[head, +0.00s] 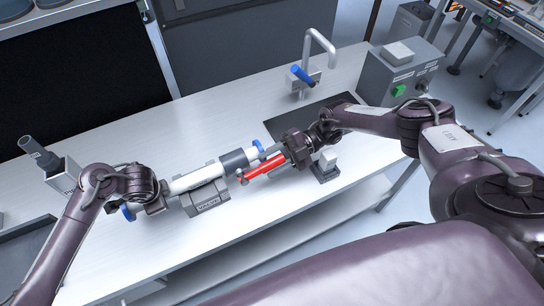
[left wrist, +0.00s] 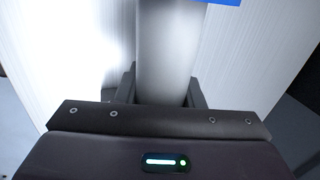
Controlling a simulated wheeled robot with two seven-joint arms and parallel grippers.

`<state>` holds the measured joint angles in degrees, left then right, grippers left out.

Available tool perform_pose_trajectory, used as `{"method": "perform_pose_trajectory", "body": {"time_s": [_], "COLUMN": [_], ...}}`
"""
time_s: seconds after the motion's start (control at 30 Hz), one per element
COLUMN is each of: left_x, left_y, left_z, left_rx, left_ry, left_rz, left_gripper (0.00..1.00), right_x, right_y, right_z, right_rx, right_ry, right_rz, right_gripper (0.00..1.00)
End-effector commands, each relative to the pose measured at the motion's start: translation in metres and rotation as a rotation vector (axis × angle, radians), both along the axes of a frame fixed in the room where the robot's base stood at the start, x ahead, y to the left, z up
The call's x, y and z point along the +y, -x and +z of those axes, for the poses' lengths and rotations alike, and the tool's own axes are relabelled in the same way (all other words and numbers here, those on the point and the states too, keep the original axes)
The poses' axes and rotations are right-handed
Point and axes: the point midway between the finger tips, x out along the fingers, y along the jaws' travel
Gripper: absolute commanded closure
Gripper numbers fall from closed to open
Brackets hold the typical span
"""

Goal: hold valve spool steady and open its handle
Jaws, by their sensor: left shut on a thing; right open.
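The valve spool (head: 201,178), a white pipe piece with a grey valve section (head: 236,161) and blue ends, lies across a grey holder marked with a label (head: 208,200). My right gripper (head: 281,155) is open at the right end of the red handle. Whether its fingers touch the handle cannot be told.
A grey box with a green button (head: 400,88) stands at back right. The white bench (head: 130,130) is clear behind the spool.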

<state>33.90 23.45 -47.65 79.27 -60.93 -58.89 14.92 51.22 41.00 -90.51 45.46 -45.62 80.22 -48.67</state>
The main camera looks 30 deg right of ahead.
Motion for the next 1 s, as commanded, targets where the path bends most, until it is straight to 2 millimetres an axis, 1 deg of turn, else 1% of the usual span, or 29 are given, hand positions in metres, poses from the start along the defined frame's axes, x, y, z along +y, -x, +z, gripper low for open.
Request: {"method": "perform_pose_trajectory", "body": {"time_s": [0.17, 0.4, 0.5, 0.6, 0.73, 1.0], "left_x": [-0.001, -0.001, -0.001, -0.001, -0.001, -0.002], "left_y": [-0.001, -0.001, -0.001, -0.001, -0.001, -0.001], "left_z": [0.002, 0.001, 0.002, 0.002, 0.002, 0.002], "left_rx": [-0.004, -0.002, -0.003, -0.003, -0.003, -0.004], "left_ry": [0.005, 0.002, 0.003, 0.004, 0.004, 0.005], "left_rz": [0.000, -0.002, -0.001, 0.000, 0.000, 0.000], "left_gripper": [1.00, 1.00, 1.00, 1.00, 1.00, 1.00], "right_x": [-0.001, -0.001, 0.000, 0.000, 0.000, 0.000], "right_y": [0.000, -0.001, 0.000, -0.001, -0.001, -0.001], "right_z": [0.018, 0.061, 0.078, 0.090, 0.098, 0.099], "right_rx": [0.000, -0.004, -0.003, -0.002, 0.000, 0.000], "right_ry": [-0.002, -0.003, -0.001, -0.001, -0.001, -0.001], "right_rz": [-0.002, 0.000, 0.002, 0.000, 0.000, 0.001], "right_gripper": [0.52, 0.52, 0.52, 0.52, 0.52, 0.52]}}
